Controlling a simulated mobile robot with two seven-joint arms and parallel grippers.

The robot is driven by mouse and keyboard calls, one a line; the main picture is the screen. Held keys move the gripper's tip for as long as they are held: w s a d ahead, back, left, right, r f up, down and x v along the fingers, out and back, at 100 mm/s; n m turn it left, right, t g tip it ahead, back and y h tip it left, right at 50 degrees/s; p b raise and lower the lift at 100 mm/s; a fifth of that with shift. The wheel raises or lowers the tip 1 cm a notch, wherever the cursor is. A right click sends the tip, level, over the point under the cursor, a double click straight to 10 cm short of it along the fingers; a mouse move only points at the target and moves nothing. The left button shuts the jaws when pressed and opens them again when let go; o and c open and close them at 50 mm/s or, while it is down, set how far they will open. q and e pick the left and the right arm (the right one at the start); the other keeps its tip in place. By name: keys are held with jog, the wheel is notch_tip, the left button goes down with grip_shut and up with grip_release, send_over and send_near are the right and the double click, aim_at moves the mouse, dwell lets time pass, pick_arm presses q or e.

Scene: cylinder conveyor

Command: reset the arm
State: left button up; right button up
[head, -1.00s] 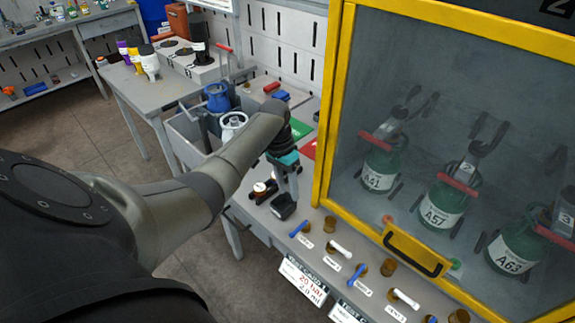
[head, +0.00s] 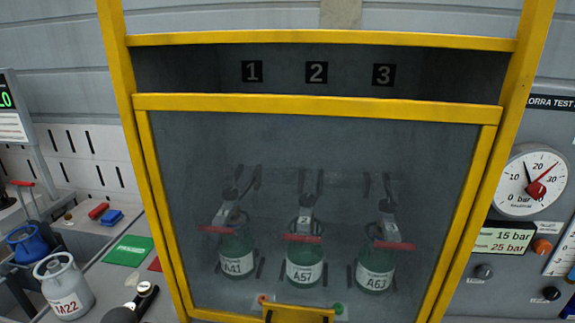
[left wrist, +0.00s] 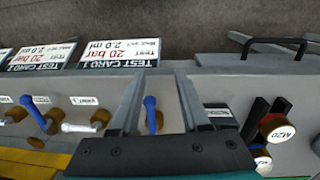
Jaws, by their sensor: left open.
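My left gripper (left wrist: 159,80) is open in the left wrist view, its two fingers apart over the bench edge. A blue-handled valve (left wrist: 150,113) shows between the fingers, and I cannot tell how far below them it is. Nothing is seen gripped. In the head view only a dark and grey piece, perhaps of my left arm, shows at the bottom left, and the gripper itself is out of that view. My right gripper is in neither view.
A yellow-framed cabinet (head: 315,103) holds green cylinders A41 (head: 236,262), A57 (head: 304,268) and A63 (head: 374,275) behind its closed pane. Grey cylinder M22 (head: 66,288) stands at left. A gauge (head: 530,182) is at right.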

pick_arm(q)
jog(key=s+d+f+y+b, duration=0.1)
jog(key=s+d+f+b, duration=0.15)
jog(key=s+f, duration=0.75)
jog(key=s+d+f+y+b, duration=0.1)
jog(key=s+d+f+b, duration=0.15)
jog(key=s+f, duration=0.7)
jog(key=s+d+f+m+b, duration=0.1)
jog(key=s+d+f, duration=0.3)
jog(key=s, duration=0.3)
jog(key=s+d+f+m+t+h+b, duration=0.1)
jog(key=s+d+f+b, duration=0.1)
jog(key=s+d+f, duration=0.3)
jog(key=shift+s+f, duration=0.65)
jog(key=shift+s, duration=0.55)
jog(key=shift+d, duration=0.1)
